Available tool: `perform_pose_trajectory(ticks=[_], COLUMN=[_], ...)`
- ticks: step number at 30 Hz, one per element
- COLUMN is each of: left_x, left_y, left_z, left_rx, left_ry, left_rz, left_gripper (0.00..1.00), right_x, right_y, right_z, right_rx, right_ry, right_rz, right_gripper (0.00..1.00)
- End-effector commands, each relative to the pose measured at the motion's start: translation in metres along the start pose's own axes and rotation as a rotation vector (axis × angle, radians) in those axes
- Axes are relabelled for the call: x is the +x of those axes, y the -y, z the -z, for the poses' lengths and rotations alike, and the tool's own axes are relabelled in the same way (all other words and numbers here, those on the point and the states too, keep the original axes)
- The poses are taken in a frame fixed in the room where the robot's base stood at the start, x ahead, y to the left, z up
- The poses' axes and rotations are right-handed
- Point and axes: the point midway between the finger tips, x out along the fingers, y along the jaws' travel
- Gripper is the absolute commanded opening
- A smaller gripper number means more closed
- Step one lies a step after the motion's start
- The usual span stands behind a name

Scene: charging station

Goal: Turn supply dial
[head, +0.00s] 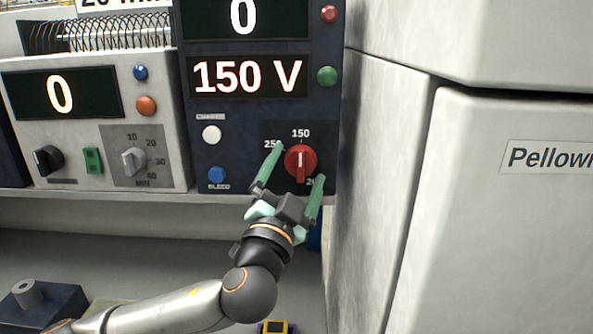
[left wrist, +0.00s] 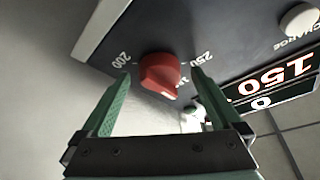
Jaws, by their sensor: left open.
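The red supply dial (head: 300,161) is on the dark blue panel (head: 231,131), under the display (head: 248,77) that reads 150 V. Marks 150, 250 and a partly covered 20- stand around it. My left gripper (head: 291,168) is open, with one green finger on each side of the dial in the head view. In the left wrist view the red dial (left wrist: 160,73) lies ahead, between and beyond the fingertips of the gripper (left wrist: 160,75). I cannot tell whether a finger touches it. My right gripper is not in view.
White (head: 212,135) and blue (head: 217,175) buttons sit left of the dial, red (head: 328,14) and green (head: 327,76) ones above right. A grey unit (head: 160,112) with its own knobs stands left. A pale cabinet (head: 386,180) stands close on the right.

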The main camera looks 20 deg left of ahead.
Motion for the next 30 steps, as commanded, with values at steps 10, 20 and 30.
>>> perform_pose_trajectory(ticks=[10, 20, 30], left_x=[-0.0004, -0.0005, -0.0004], left_y=[-0.0001, 0.0, 0.0005], left_z=[0.0002, 0.0002, 0.0005], left_rx=[0.0, 0.0, 0.007], left_ry=[0.0, 0.0, 0.0], left_rz=[0.0, 0.0, -0.002], left_gripper=[0.71, 0.34, 0.13], right_x=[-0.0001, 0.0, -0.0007], right_y=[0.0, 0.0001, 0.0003], right_z=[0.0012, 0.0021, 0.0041], right_rx=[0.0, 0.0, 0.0], right_ry=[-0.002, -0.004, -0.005], right_rz=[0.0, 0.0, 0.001], right_gripper=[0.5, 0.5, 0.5])
